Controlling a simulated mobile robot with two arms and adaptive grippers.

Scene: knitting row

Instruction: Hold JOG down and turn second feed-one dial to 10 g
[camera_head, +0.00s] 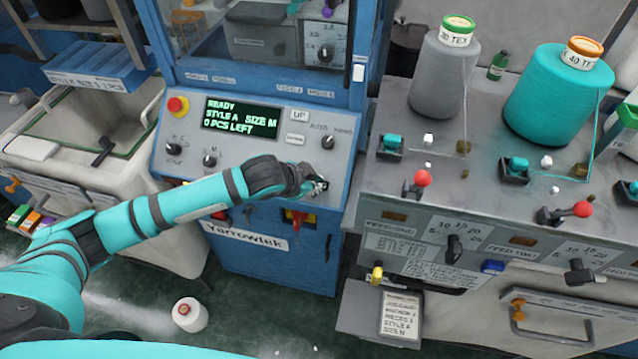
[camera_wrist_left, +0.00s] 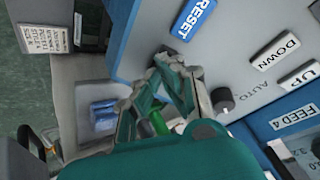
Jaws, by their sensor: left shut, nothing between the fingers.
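My left gripper (camera_head: 319,186) is shut and empty at the lower right of the blue machine's control panel (camera_head: 285,135). In the left wrist view, its fingertips (camera_wrist_left: 172,62) are close to the panel face, between the blue RESET button (camera_wrist_left: 195,16) and a black knob (camera_wrist_left: 222,99). I cannot tell whether they touch anything. No JOG label is readable; that part of the panel is partly hidden by the gripper. On the grey feed counter's front, one black dial (camera_head: 454,248) has a 5 to 20 scale, and another (camera_head: 578,272) sits farther right. Their exact settings are too small to read.
The screen (camera_head: 240,118) reads READY, STYLE A, SIZE M, 0 PCS LEFT. A red stop button (camera_head: 177,105) is at the panel's left. Grey (camera_head: 442,75) and teal (camera_head: 557,95) yarn cones stand on the counter. Red-knobbed levers (camera_head: 422,179) stick out above the dials.

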